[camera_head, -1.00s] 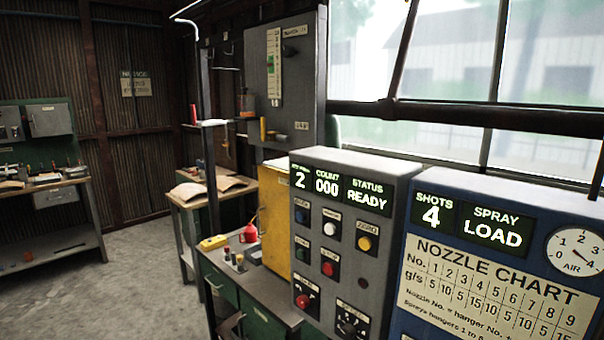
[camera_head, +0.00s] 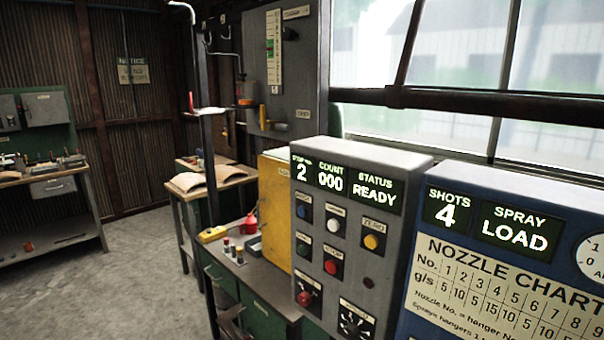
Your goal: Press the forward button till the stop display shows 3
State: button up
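The grey control box (camera_head: 400,165) stands in the middle right of the head view. Its stop display (camera_head: 301,169) reads 2. The count display (camera_head: 331,178) reads 000 and the status display (camera_head: 373,191) reads READY. A red knob (camera_head: 305,298) and a black dial (camera_head: 353,323) sit lowest. My gripper is not in view.
A blue spray panel (camera_head: 415,275) adjoins on the right, showing SHOTS 4 and SPRAY LOAD. A yellow cabinet (camera_head: 272,205) and a green bench with small bottles (camera_head: 239,256) stand left of the box. Open concrete floor (camera_head: 120,290) lies at left.

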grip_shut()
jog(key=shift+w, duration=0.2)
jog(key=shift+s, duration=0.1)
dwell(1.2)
